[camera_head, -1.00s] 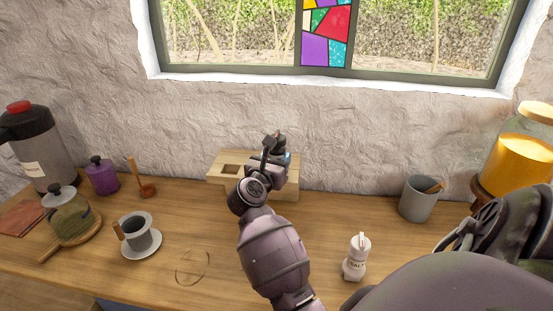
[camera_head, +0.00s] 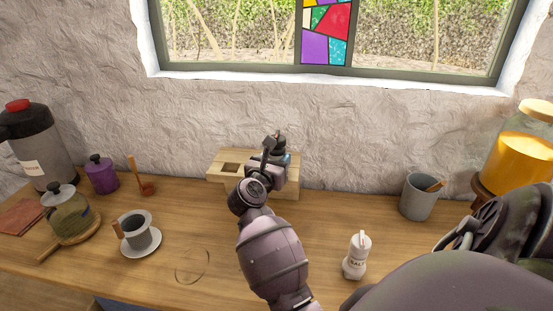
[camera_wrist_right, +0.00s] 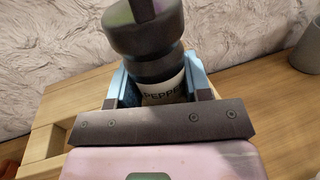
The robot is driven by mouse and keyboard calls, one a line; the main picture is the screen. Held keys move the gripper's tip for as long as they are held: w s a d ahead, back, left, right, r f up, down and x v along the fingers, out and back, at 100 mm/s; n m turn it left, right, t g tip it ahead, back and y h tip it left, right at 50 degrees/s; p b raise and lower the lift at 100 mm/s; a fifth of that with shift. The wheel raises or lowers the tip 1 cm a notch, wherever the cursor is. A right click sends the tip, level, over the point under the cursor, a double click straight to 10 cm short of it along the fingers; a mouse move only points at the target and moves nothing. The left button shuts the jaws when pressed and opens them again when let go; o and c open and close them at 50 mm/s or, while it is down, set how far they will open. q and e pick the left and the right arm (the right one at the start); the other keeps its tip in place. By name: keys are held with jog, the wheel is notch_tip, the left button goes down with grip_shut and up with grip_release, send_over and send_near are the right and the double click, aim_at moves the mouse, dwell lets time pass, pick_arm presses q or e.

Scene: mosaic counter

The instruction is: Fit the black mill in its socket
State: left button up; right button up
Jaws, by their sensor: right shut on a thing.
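My right gripper (camera_head: 279,163) is shut on the black mill (camera_head: 279,146), over the right part of the pale wooden socket block (camera_head: 258,156). In the wrist view the dark mill (camera_wrist_right: 148,42) with its white "PEPPER" label stands between the light blue fingers of the gripper (camera_wrist_right: 160,88). Its lower end is hidden behind the gripper, so I cannot tell whether it is in a socket or above it. The block has a square opening (camera_head: 231,169) on its left, clear of the mill. My left gripper is not in view.
A salt shaker (camera_head: 357,257) and a grey cup (camera_head: 419,197) stand to the right. A cup on a saucer (camera_head: 152,250), a purple jar (camera_head: 101,175) and a glass teapot (camera_head: 67,214) stand to the left. The wall is close behind the block.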

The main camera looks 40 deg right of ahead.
jog(key=o, duration=1.6)
jog(key=shift+c, duration=0.2)
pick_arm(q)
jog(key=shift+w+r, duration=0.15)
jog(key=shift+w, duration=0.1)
pick_arm(e)
jog(key=shift+a, duration=0.1)
